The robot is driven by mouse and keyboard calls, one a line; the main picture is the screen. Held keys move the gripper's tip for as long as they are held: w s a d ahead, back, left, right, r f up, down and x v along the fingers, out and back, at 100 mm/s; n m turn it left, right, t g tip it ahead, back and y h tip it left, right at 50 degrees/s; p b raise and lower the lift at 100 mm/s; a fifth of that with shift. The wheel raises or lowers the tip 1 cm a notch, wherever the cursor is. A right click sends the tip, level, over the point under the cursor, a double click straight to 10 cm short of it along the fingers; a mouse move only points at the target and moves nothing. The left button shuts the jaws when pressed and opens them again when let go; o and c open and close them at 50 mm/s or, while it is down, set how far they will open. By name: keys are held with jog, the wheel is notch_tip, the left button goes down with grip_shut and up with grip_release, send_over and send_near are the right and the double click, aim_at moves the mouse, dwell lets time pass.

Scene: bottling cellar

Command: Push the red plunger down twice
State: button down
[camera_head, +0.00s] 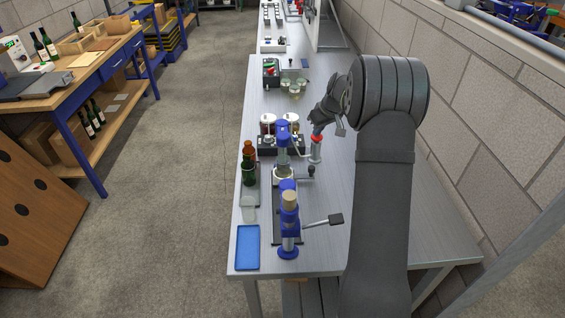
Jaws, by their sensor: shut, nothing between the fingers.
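The red plunger (317,138) is the red top of a slim grey upright device (316,153) on the metal bench, right of the blue-headed bench tool. My gripper (319,128) is shut and empty, pointing down right above the red top. The fingertips are small in this view, and I cannot tell whether they touch the plunger. My arm comes in from the right side of the bench.
On the bench, a blue-headed tool (283,133) and a blue lever tool (289,222) stand left of the plunger. A green bottle (249,172), a blue tray (247,249), jars (268,124) and glasses (294,91) stand around. The bench's right side is mostly clear.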

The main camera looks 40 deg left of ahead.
jog(key=shift+r, duration=1.65)
jog(key=shift+f, duration=0.2)
jog(key=shift+f, duration=1.5)
jog(key=shift+r, duration=1.7)
jog(key=shift+r, duration=0.1)
notch_tip(320, 180, up, 5)
jog(key=shift+f, duration=0.1)
